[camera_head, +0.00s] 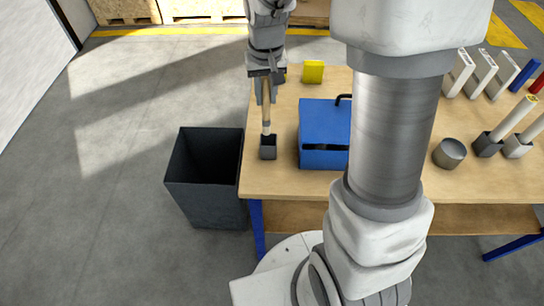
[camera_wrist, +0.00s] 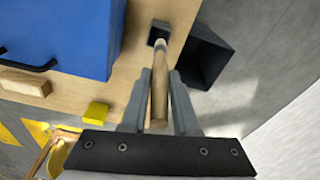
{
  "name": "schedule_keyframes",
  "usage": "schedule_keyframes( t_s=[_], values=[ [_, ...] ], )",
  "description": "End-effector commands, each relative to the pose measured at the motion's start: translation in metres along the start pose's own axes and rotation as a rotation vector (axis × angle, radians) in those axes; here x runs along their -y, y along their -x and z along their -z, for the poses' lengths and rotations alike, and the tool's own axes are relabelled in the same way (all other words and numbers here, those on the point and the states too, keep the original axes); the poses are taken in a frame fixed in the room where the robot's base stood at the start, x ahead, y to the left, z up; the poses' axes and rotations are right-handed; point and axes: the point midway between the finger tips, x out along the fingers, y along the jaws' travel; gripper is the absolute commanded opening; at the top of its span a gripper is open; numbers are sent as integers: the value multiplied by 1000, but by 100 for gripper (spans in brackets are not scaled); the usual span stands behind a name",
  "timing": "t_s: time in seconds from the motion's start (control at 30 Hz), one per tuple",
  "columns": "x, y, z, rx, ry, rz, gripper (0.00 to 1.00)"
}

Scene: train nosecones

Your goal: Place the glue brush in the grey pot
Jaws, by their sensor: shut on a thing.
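My gripper (camera_head: 266,98) is shut on the wooden handle of the glue brush (camera_head: 266,115) and points down over the left end of the table. The brush hangs nearly upright. Its pale lower end meets the opening of a small dark grey pot (camera_head: 268,151); the tip is hidden, and I cannot tell how deep it sits. In the wrist view, the brush (camera_wrist: 160,95) runs between the fingers of my gripper (camera_wrist: 160,78) toward the pot (camera_wrist: 154,37), its far end overlapping the pot's near edge.
A blue box (camera_head: 323,133) with a black handle stands right of the pot. A dark bin (camera_head: 207,185) stands on the floor beside the table's left edge. A yellow block (camera_head: 313,72) lies behind.

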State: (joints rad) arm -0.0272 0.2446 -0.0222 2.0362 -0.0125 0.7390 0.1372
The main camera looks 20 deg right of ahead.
Motion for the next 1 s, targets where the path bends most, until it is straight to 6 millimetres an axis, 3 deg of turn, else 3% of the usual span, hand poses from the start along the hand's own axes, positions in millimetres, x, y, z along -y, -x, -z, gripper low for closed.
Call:
schedule_keyframes(
  t_s=[0.17, 0.4, 0.73, 1.0],
  values=[
    [0, -10, -1, 2, -30, -4, 0],
    [0, -51, -6, 4, -31, -5, 0],
    [0, -89, -11, 2, -31, -5, 0],
    [0, -95, -11, -1, -31, -4, 0]
  ],
)
